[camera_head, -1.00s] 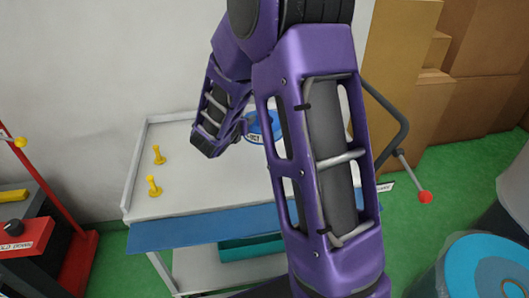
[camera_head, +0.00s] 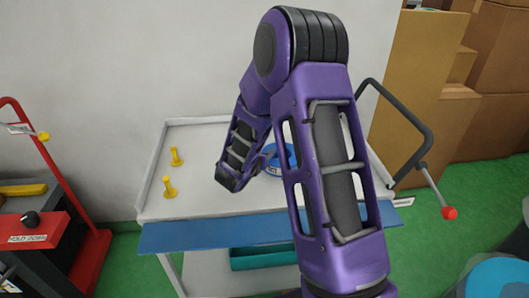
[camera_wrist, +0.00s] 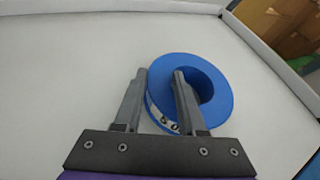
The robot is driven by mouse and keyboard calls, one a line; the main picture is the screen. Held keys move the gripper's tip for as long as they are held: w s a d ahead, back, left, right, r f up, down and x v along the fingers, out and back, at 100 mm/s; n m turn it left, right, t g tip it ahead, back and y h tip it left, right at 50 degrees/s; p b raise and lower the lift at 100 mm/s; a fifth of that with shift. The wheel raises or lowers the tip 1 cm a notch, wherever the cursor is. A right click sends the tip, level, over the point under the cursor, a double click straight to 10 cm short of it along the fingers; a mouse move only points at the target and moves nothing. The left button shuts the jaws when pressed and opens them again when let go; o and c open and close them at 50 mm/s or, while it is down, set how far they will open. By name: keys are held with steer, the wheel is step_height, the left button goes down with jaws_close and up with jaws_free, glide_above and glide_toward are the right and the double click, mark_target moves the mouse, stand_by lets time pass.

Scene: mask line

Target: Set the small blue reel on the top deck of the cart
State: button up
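The small blue reel (camera_head: 281,156) is at the cart's top deck (camera_head: 205,203), partly hidden behind my arm. In the wrist view the reel (camera_wrist: 215,85) shows as a thick blue ring with a white printed label on its side. My gripper (camera_wrist: 159,76) straddles the ring's near-left wall: one finger is in the hole, the other is against the outside. It looks shut on that wall. I cannot tell whether the reel's underside touches the deck. In the head view my arm hides the fingers.
Two yellow pegs (camera_head: 170,187) stand at the deck's left. The deck has a raised rim and a blue front strip (camera_head: 215,233). A teal bin (camera_head: 262,257) sits below. The cart's dark handle (camera_head: 415,122) and a red-knobbed lever (camera_head: 449,212) are at the right. Cardboard boxes (camera_head: 415,85) stand behind.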

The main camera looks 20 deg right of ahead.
steer(key=shift+o, duration=1.4)
steer(key=p+v, duration=0.1)
steer(key=v, duration=1.1)
